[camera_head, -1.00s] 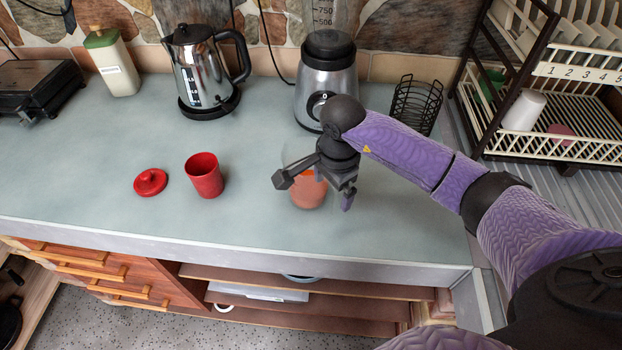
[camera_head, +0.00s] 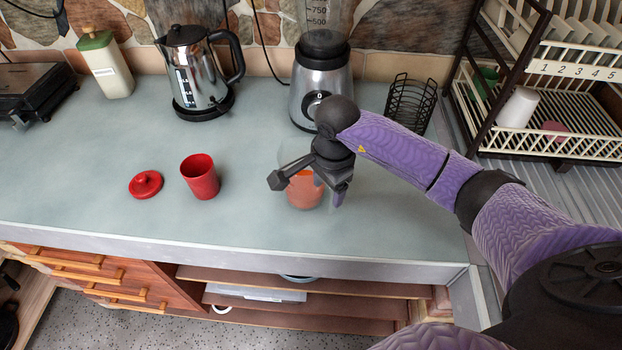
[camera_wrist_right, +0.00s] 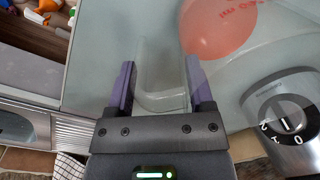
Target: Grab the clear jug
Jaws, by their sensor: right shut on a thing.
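The clear jug (camera_head: 304,192) stands on the counter with orange-red liquid in its lower part. My right gripper (camera_head: 308,184) is over it in the head view and hides much of its upper part. In the right wrist view the jug's clear handle (camera_wrist_right: 162,85) lies between the two purple-padded fingers of the right gripper (camera_wrist_right: 161,92). The gripper is shut on the jug at this handle. The jug's orange-red content (camera_wrist_right: 218,25) shows beyond the fingers. My left gripper is not in view.
A red cup (camera_head: 200,177) and a red lid (camera_head: 146,184) sit to the left. A blender (camera_head: 322,80), a kettle (camera_head: 195,75) and a black wire basket (camera_head: 411,103) stand behind. A dish rack (camera_head: 560,145) is at the right. The counter's front left is clear.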

